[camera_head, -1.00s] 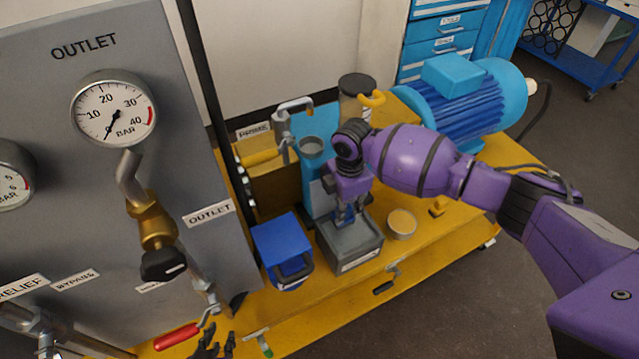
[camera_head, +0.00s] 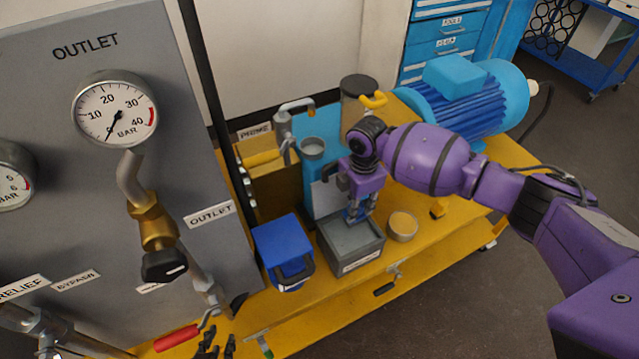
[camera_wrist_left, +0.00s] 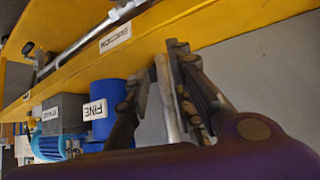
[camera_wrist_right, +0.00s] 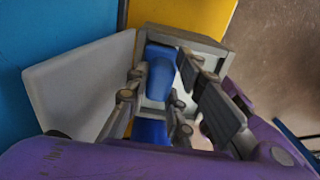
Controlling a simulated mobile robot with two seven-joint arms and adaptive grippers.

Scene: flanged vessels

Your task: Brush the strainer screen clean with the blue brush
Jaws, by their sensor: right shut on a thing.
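My right gripper (camera_head: 357,213) is shut on the blue brush (camera_wrist_right: 160,75) and points down into the open grey box (camera_head: 334,243) on the yellow bench. In the right wrist view the brush lies between the fingers (camera_wrist_right: 155,98), its far end inside the grey box's walls. I cannot make out the strainer screen; the gripper and brush cover much of the box's inside. My left gripper (camera_head: 217,347) is at the bottom edge of the head view, near a red-handled lever (camera_head: 177,338). Its fingers look apart and empty, also in the left wrist view (camera_wrist_left: 158,75).
A blue bin (camera_head: 282,243) stands left of the grey box, and a round dish with tan contents (camera_head: 403,223) right of it. A light grey plate (camera_head: 322,196) stands behind. A blue motor (camera_head: 470,98) and the gauge panel (camera_head: 75,200) flank the bench.

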